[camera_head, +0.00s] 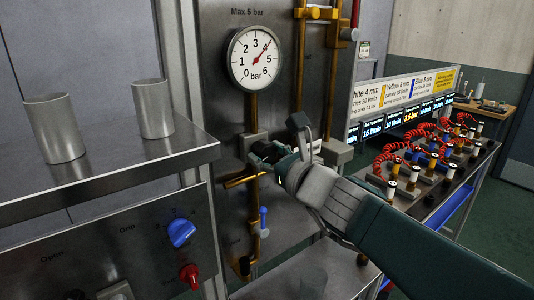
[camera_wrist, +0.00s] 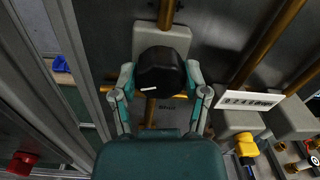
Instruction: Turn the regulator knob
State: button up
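The regulator knob (camera_wrist: 160,70) is black and round with a white mark on its face. It sits between the two fingers of my gripper (camera_wrist: 160,74) in the wrist view. The fingertips lie close against its left and right sides; I cannot tell whether they press on it. In the head view my gripper (camera_head: 279,138) is at the panel below the gauge, and the dark knob (camera_head: 262,152) is partly hidden by it. The white pressure gauge (camera_head: 254,59) is marked 0 to 6 bar, with its red needle near 4. "Max 5 bar" is printed above it.
A metal shelf (camera_head: 120,160) with two grey cups stands at left, above a panel with a blue knob (camera_head: 181,233) and a red knob (camera_head: 189,274). Brass pipes (camera_head: 300,60) run up the panel. A bench with red coiled hoses (camera_head: 385,160) stands at right.

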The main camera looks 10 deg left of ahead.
jog(key=shift+n, duration=0.3)
jog(key=o, duration=1.1)
jog(key=shift+a, duration=0.1)
jog(key=v, duration=1.2)
jog(key=shift+f, duration=0.1)
jog(key=shift+f, duration=0.1)
